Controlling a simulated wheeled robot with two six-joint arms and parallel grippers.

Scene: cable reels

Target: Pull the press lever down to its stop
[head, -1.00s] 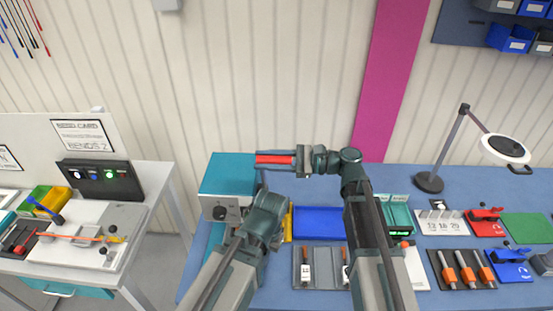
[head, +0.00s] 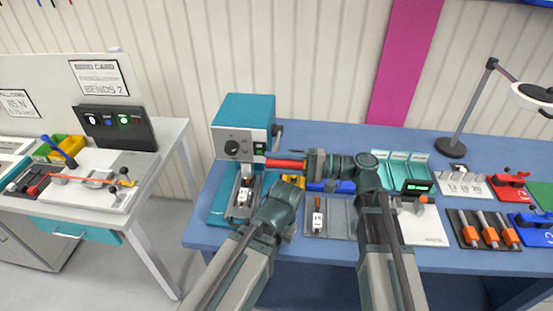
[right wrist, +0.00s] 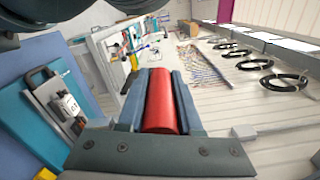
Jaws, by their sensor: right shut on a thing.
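The press (head: 243,140) is a teal and grey box-shaped machine at the left end of the blue bench, with a dial on its front. Its lever has a red grip (head: 284,163), now level with the lower part of the press head, at its right side. My right gripper (head: 306,164) is shut on the red grip, which also shows between the fingers in the right wrist view (right wrist: 160,102). A white part (head: 244,193) stands in a holder under the press head. My left arm reaches in front of the press, but its fingers do not show.
A grey tray (head: 341,213) with a white-and-red part lies right of my left arm. A yellow bin and a blue bin are partly hidden behind my arms. Teal units (head: 397,168) stand further right. A separate white table (head: 155,165) is at the left.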

